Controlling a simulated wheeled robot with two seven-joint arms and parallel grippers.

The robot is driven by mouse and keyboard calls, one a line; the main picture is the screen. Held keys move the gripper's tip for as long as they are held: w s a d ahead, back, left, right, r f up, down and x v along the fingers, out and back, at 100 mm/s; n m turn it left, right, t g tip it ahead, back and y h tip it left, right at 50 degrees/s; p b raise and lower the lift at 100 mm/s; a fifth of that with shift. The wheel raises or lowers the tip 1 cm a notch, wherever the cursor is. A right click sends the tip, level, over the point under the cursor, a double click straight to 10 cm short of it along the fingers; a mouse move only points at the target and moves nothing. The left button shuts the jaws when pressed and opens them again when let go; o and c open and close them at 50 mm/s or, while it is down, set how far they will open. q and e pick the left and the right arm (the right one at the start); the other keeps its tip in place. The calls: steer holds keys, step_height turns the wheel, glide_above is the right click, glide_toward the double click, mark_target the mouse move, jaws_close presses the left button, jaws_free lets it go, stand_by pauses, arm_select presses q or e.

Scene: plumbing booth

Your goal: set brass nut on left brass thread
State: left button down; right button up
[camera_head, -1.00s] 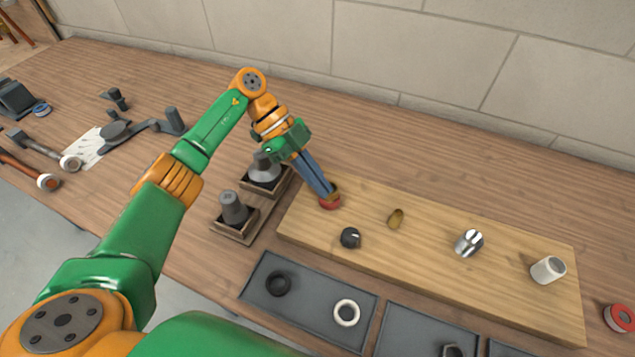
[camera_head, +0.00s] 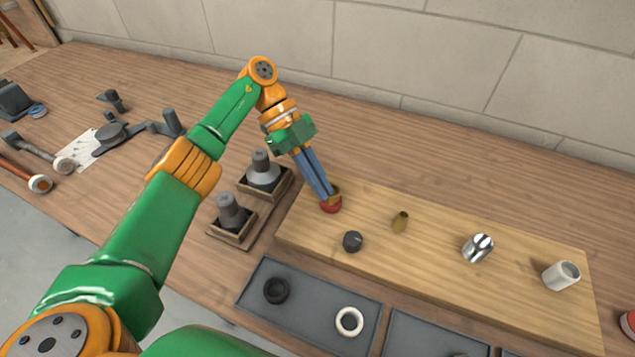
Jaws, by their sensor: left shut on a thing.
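My left gripper (camera_head: 328,198) points down at the left end of the wooden board and is shut on a small brass nut (camera_head: 334,190), mostly hidden by the fingers. Directly under the fingertips is a red fitting (camera_head: 330,207) on the board. The left brass thread cannot be made out there, and I cannot tell whether the nut touches anything below. Another brass threaded stub (camera_head: 401,222) stands on the board to the right, clear of the gripper. My right gripper is not in view.
A grey tray (camera_head: 315,309) in front holds a black ring (camera_head: 276,290) and a white ring (camera_head: 349,321). Two grey fittings stand in wooden holders left of the board.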

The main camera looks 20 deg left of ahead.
arm_select(q)
steer(key=shift+s+f+g+y, duration=0.3)
steer(key=shift+f, duration=0.25)
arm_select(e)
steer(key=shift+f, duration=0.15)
arm_select(q)
steer(key=c, duration=1.1)
jaws_free()
steer(key=shift+s+a, duration=0.15)
steer(key=shift+s, duration=0.1)
steer(key=shift+o, duration=0.8)
steer(key=shift+s+a+r, duration=0.1)
steer(key=shift+s+r, duration=0.1)
steer(key=shift+s, duration=0.15)
steer(key=shift+w, duration=0.15)
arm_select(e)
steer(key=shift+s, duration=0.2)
arm_select(q)
steer(key=shift+o, duration=0.9)
steer(key=o, duration=0.4)
steer(key=shift+o, duration=0.8)
steer(key=shift+s+r, duration=0.15)
steer(key=shift+s, duration=0.15)
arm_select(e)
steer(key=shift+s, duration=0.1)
